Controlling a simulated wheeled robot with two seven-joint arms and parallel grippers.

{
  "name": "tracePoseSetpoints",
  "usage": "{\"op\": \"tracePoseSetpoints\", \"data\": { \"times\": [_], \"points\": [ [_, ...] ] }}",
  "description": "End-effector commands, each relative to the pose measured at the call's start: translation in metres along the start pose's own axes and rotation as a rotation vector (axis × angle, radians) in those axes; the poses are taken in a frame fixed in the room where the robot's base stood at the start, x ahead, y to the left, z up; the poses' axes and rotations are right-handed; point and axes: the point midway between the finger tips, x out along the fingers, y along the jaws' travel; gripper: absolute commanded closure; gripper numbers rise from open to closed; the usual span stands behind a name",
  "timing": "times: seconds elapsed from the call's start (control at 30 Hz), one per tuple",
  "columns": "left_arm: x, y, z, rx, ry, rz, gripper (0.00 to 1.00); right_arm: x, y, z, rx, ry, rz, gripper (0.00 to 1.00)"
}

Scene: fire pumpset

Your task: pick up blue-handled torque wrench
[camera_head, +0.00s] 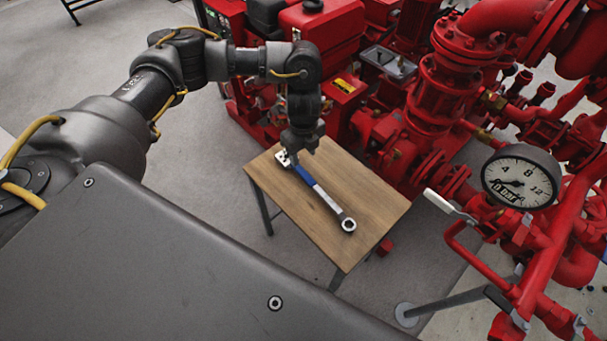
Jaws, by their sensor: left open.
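The blue-handled torque wrench (326,198) lies diagonally on a small wooden table (372,196). Its ring end points to the lower right, and its blue handle is at the upper left. My left gripper (295,155) points down over the handle end of the wrench, at the table's far left part. The gripper is open. It hides part of the handle end, and I cannot tell whether the fingers touch the wrench. My right gripper is not in view.
Red pump machinery and pipes (435,110) stand close behind and to the right of the table. A pressure gauge (520,178) and a white-handled lever (450,206) stick out at the right. Grey floor (215,160) is clear left of the table.

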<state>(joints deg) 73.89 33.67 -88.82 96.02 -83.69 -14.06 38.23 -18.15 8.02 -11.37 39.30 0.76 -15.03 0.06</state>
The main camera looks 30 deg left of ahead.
Motion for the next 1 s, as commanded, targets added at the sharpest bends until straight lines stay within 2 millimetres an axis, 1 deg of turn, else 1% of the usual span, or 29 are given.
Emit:
{"op": "tracePoseSetpoints", "data": {
  "times": [0.03, 0.13, 0.3, 0.4, 0.47, 0.53, 0.6, 0.73, 0.87, 1.0],
  "points": [
    [0.012, 0.001, -0.001, -0.002, 0.002, 0.002, 0.53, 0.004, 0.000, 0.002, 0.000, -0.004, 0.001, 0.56],
    [0.025, -0.001, -0.001, 0.000, 0.002, 0.000, 0.53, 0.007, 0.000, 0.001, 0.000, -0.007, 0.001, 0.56],
    [0.033, -0.001, -0.001, 0.003, 0.001, -0.001, 0.53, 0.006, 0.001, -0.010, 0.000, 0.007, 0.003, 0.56],
    [0.034, -0.002, -0.001, 0.003, 0.001, -0.002, 0.53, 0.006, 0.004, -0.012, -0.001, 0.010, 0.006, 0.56],
    [0.039, -0.002, -0.002, 0.004, 0.001, -0.001, 0.53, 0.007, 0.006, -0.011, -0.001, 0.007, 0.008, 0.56],
    [0.049, -0.001, -0.001, 0.003, 0.003, 0.001, 0.53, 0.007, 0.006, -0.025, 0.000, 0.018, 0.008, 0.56],
    [0.061, -0.001, 0.001, 0.003, 0.002, 0.001, 0.53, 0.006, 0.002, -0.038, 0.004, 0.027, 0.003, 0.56],
    [0.076, -0.001, 0.001, 0.004, 0.002, -0.001, 0.53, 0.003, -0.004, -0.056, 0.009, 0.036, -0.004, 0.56],
    [0.084, -0.001, 0.001, 0.006, 0.002, -0.002, 0.53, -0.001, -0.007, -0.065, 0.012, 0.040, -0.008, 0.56],
    [0.084, -0.001, 0.002, 0.006, 0.001, -0.003, 0.53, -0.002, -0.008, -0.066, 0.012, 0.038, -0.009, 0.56]
  ]
}}
